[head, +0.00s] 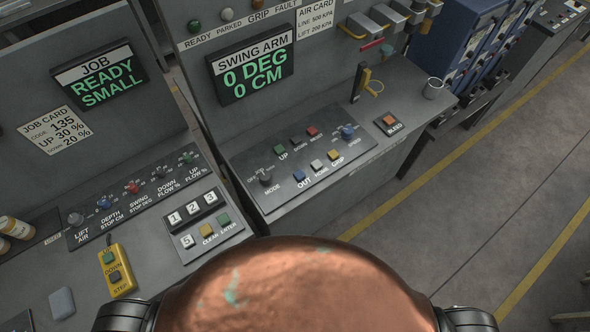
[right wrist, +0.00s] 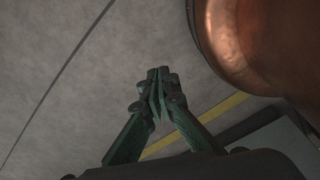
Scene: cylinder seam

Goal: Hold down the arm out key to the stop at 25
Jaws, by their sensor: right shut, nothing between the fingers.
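The blue OUT key (head: 300,174) is in the front row of the swing arm panel (head: 293,201), with nothing over it. The swing arm display (head: 250,77) reads 0 DEG and 0 CM. The blue depth stop knob (head: 104,202) is on the left console; its setting is too small to read. My right gripper (right wrist: 159,76) shows in the right wrist view, shut and empty, above grey floor and away from any key. Neither gripper shows in the head view.
Beside the OUT key are the white HOME key (head: 316,165) and yellow GRIP key (head: 333,155). The mode knob (head: 266,177) is to its left. A bleed button (head: 390,120) and a mug (head: 433,88) are to the right. A yellow pendant (head: 116,270) lies at left.

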